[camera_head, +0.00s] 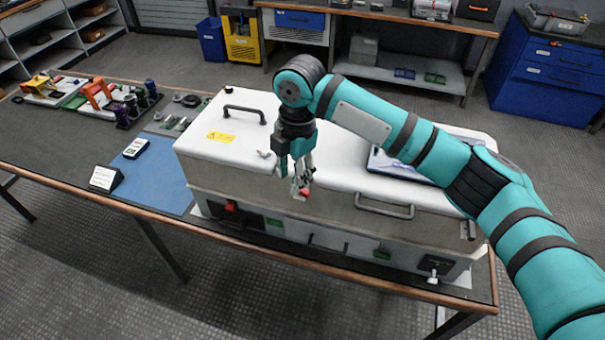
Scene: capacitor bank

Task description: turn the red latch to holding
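The capacitor bank is a long white-topped case (340,180) with grey sides on the workbench. A small red piece (305,192) shows at the front edge of its lid, right at the fingertips of my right gripper (297,178). A second red part (231,206) sits on the dark lower left front panel. I cannot tell which of the two is the latch. My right gripper points down over the lid's front edge. Its fingers partly hide the spot, and I cannot tell whether they touch or hold the red piece. My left gripper is out of view.
A grey wing-shaped fastener (263,154) and black handle (245,113) are on the lid. A tablet-like panel (405,166) lies behind my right arm. A white lever (433,277) is at lower right. A blue mat (157,181) and small sign (104,178) are at left.

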